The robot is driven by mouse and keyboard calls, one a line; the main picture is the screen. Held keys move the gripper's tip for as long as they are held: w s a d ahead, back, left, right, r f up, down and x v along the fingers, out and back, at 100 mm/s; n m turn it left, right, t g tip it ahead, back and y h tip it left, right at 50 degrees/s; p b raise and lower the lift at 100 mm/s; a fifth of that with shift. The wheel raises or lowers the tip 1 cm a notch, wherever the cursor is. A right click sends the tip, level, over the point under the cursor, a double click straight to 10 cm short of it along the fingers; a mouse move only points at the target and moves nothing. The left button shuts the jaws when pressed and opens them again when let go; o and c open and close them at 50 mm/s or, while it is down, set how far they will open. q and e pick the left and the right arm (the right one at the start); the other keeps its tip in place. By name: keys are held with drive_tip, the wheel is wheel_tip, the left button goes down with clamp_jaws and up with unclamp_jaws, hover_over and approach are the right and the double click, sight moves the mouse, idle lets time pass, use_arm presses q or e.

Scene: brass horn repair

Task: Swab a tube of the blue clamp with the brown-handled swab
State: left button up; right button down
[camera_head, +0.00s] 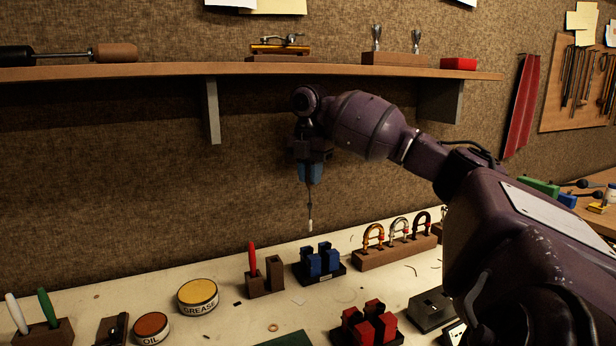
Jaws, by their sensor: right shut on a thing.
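My right gripper (311,174) is high above the workbench, pointing down. It is shut on a swab (310,208) that hangs upright with its white tip down. The swab's handle is mostly hidden between the fingers, so its colour is hard to tell. The blue clamp (315,266) is a set of blue jaw blocks on a dark base, below the swab and slightly right in the picture. The swab tip is above the clamp and apart from it. I cannot make out a tube in the blue clamp. My left gripper is not in view.
A holder with a red-handled tool (252,258) stands left of the blue clamp. A wooden rack of U-shaped tubes (397,252) stands right. Red clamp (370,325), grease tin (198,297) and oil tin (151,328) are nearer. A shelf (200,70) runs overhead.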

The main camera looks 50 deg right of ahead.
sight(310, 189)
drive_tip(key=shift+r, duration=0.1)
drive_tip(key=shift+r+p, duration=0.2)
drive_tip(key=shift+p, duration=0.45)
drive_tip(key=shift+s+f, duration=0.1)
drive_tip(key=shift+f, duration=0.6)
drive_tip(key=shift+f+p, duration=0.6)
drive_tip(key=shift+f, duration=0.65)
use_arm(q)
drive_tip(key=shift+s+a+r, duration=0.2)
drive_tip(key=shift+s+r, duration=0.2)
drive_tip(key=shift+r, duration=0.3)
use_arm(e)
drive_tip(key=shift+f, duration=0.35)
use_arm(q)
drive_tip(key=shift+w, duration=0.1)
use_arm(e)
drive_tip(key=shift+r, duration=0.1)
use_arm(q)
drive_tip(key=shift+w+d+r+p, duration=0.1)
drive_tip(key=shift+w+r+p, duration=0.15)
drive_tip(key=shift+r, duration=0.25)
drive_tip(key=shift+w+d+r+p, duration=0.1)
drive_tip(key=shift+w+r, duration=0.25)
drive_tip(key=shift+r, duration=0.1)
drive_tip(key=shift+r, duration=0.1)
